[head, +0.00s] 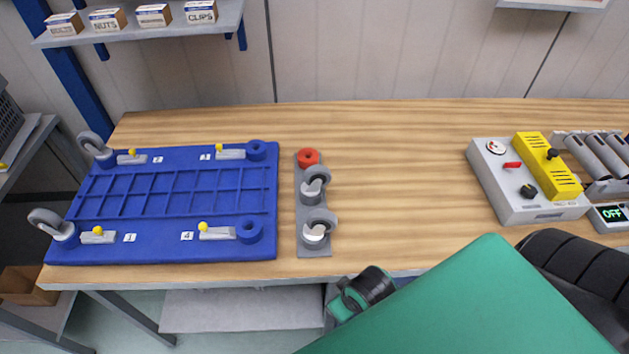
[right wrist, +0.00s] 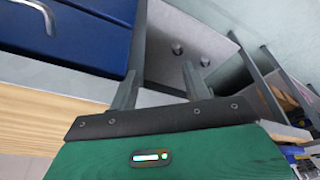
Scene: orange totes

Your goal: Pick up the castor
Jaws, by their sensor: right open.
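Two castors with grey wheels stand on a grey strip right of the blue plate in the head view: a far castor (head: 316,183) and a near castor (head: 319,227). Two more castors, the far left one (head: 95,148) and the near left one (head: 52,224), sit at the left corners of the blue plate (head: 140,251). My right gripper (right wrist: 160,80) is open in the right wrist view, with nothing visible between its fingers. My green right arm fills the lower right of the head view, in front of the bench edge. My left gripper is out of view.
The grey strip (head: 307,250) has a red ring (head: 307,157) at its far end. Round blue sockets (head: 249,230) and yellow-knobbed clamps (head: 216,232) are on the plate. A grey and yellow control box (head: 513,190) stands at right. The bench between strip and box is clear.

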